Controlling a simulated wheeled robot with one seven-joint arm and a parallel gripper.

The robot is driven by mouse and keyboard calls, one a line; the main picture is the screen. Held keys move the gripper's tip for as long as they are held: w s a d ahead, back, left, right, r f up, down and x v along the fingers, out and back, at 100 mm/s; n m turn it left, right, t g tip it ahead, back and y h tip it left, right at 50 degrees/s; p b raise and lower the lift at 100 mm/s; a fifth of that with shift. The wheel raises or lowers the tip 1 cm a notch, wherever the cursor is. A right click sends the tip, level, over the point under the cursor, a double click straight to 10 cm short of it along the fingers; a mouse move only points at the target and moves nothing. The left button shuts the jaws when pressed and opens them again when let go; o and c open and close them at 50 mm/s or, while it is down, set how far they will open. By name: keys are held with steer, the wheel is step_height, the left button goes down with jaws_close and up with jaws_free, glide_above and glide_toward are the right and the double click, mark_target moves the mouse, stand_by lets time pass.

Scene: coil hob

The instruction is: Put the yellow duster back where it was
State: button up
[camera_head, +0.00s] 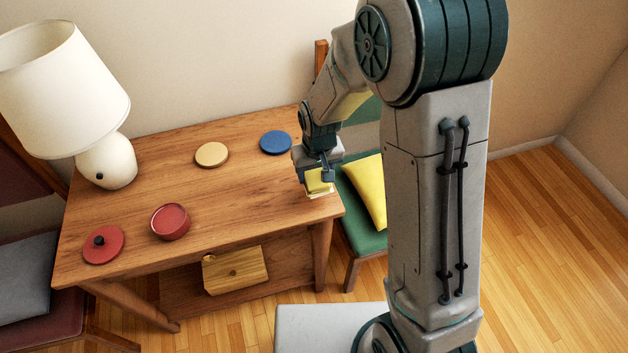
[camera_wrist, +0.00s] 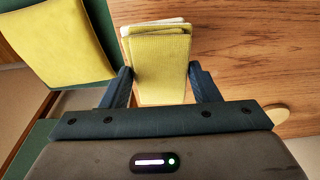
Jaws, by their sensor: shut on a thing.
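The yellow duster (camera_head: 318,181) is a small folded cloth at the right end of the wooden table. In the wrist view the duster (camera_wrist: 160,65) lies between my two fingers, with pale edges showing at its far end. My gripper (camera_head: 319,172) is shut on it, pointing down near the table's right front corner. Whether the duster touches the tabletop or hangs just above it, I cannot tell.
On the wooden table (camera_head: 240,190) are a white lamp (camera_head: 105,163), a tan disc (camera_head: 211,155), a blue disc (camera_head: 275,142), a red bowl (camera_head: 170,222) and a red lid (camera_head: 103,245). A wooden box (camera_head: 235,270) sits below. A yellow cushion (camera_head: 364,192) rests on a green chair right of the table.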

mark_target(314, 182)
steer(key=shift+w+a+f, duration=0.1)
steer(key=shift+a+f, duration=0.05)
steer(key=shift+a, duration=0.05)
steer(key=shift+f, duration=2)
steer(key=shift+f, duration=0.1)
steer(key=shift+f, duration=0.15)
steer(key=o, duration=1)
